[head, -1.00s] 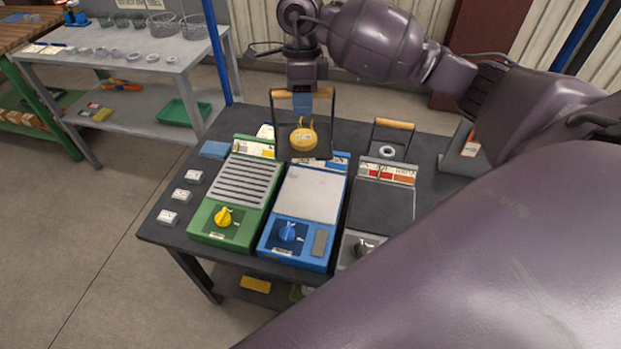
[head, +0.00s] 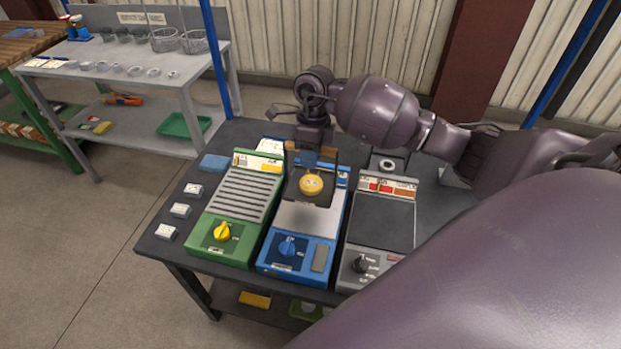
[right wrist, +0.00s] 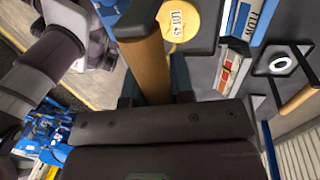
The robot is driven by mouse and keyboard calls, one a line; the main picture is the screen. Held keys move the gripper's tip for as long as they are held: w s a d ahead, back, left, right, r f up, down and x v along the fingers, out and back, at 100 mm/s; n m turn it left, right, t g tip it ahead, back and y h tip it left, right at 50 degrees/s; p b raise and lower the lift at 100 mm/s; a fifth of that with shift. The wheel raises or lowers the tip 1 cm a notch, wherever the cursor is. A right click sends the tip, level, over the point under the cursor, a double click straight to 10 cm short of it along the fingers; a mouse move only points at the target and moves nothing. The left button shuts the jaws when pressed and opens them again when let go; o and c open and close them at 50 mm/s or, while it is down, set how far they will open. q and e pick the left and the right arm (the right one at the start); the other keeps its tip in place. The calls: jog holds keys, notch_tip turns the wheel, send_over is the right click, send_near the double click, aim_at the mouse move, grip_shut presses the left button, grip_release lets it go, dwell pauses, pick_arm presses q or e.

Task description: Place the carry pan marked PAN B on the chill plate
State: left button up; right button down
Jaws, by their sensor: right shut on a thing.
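My right gripper (head: 312,152) is shut on the wooden handle of a dark carry pan (head: 318,198). A round yellow piece (head: 311,184) lies in the pan. The handle (right wrist: 147,65) fills the middle of the right wrist view, where the yellow piece (right wrist: 175,18) carries a "LOT" tag. I cannot read a pan mark. The pan is over the back half of the pale plate (head: 322,222) on the blue unit (head: 325,277); it seems slightly above it. A second dark pan (head: 386,163) with a grey ring stands behind the grey unit. My left gripper is not in view.
A green ribbed unit (head: 237,200) stands left of the blue one, and a grey unit (head: 384,222) stands right of it. Several small white blocks (head: 181,210) and a blue block (head: 213,162) line the table's left side. A shelf bench (head: 120,75) stands at the back left.

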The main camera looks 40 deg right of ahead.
aim_at(310, 185)
notch_tip(310, 185, down, 3)
jog(key=shift+r, duration=0.2)
jog(key=shift+f, duration=0.65)
notch_tip(310, 185, down, 4)
jog(key=shift+r, duration=0.1)
jog(key=shift+f+b, duration=0.2)
jog(key=shift+b, duration=0.1)
jog(key=c, duration=1)
grip_release()
jog(key=shift+r, duration=0.15)
